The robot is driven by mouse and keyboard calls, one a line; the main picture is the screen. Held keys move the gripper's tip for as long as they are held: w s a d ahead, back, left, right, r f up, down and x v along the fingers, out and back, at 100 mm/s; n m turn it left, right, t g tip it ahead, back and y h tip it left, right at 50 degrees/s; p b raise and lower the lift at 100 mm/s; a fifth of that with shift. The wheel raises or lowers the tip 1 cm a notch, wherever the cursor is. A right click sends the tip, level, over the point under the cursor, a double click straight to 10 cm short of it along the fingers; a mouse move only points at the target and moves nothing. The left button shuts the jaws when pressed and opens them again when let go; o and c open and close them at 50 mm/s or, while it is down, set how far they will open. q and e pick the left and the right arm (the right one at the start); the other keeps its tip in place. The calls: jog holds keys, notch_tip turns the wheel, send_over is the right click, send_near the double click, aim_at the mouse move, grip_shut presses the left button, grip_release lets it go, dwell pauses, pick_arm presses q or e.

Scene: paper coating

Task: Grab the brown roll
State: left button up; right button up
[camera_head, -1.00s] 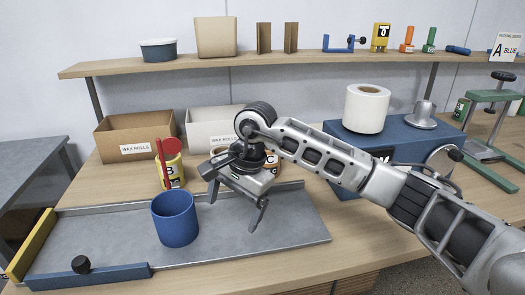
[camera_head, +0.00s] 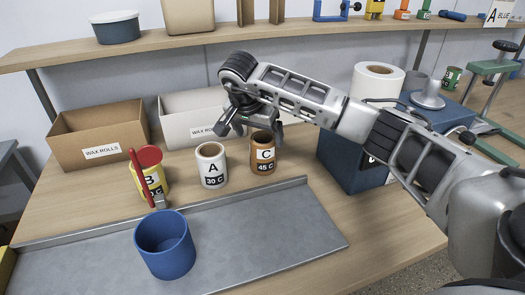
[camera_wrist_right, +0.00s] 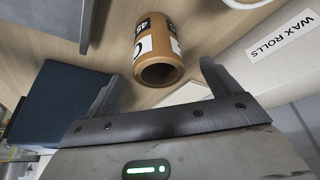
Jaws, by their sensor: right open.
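The brown roll (camera_head: 262,158), labelled C and 45 C, stands upright on the table behind the metal tray. In the right wrist view the brown roll (camera_wrist_right: 157,52) lies ahead of and between the spread fingers, with its hollow end facing the camera. My right gripper (camera_head: 250,133) is open and empty, just above and behind the roll in the head view. It also shows in the right wrist view (camera_wrist_right: 160,90); a gap appears between it and the roll. My left gripper is not in view.
A white roll A (camera_head: 212,168) stands just left of the brown one. A yellow roll B (camera_head: 150,178) has a red-handled tool in front. Wax-roll boxes (camera_head: 100,135) stand behind. A blue machine (camera_head: 345,165) is to the right, and a blue cup (camera_head: 165,245) sits on the metal tray (camera_head: 270,235).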

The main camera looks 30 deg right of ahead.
jog(key=p+x, duration=0.1)
jog(key=x, duration=0.6)
jog(key=shift+d, duration=0.2)
jog(key=c, duration=1.1)
